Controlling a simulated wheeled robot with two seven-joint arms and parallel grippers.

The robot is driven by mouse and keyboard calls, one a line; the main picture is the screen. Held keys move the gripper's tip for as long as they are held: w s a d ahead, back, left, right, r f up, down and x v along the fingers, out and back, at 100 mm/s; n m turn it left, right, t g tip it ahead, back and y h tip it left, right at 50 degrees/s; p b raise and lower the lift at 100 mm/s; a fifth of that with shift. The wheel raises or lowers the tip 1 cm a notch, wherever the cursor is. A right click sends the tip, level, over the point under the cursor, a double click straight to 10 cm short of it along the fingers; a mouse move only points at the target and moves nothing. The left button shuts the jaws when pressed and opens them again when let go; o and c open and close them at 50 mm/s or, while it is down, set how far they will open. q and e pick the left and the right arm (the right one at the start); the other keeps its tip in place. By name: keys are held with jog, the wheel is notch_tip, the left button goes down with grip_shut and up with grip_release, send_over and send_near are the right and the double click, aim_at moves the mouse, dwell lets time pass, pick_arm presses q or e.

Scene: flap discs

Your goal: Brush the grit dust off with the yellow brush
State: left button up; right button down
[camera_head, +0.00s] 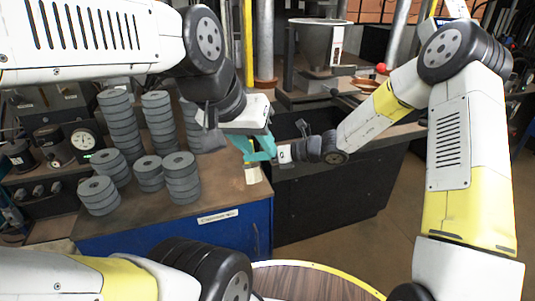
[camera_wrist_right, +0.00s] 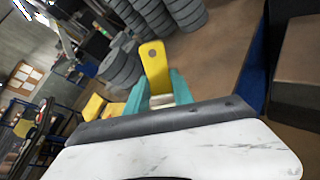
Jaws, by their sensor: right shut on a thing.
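The yellow brush (camera_wrist_right: 154,62) is held in my right gripper (camera_wrist_right: 153,90). In the right wrist view its rounded yellow handle, with a hole near the end, sticks out between the teal fingers. Its bristles are hidden. In the head view a small yellow part of it (camera_head: 252,175) shows below the teal fingers of my right gripper (camera_head: 259,150), near the right end of the workbench. My left arm reaches to the same place, and the hands overlap, so the left jaws are unclear. Stacks of grey flap discs (camera_head: 181,180) stand left of the hands. I cannot make out grit dust.
The brown-topped workbench (camera_head: 213,200) has a blue front with a white label. A black box-like bin (camera_head: 330,205) adjoins its right side. A dial gauge (camera_head: 83,140) and other equipment stand at the left. A round wooden top (camera_head: 310,285) is in the foreground.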

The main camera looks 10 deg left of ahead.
jog(key=shift+r, duration=2.7)
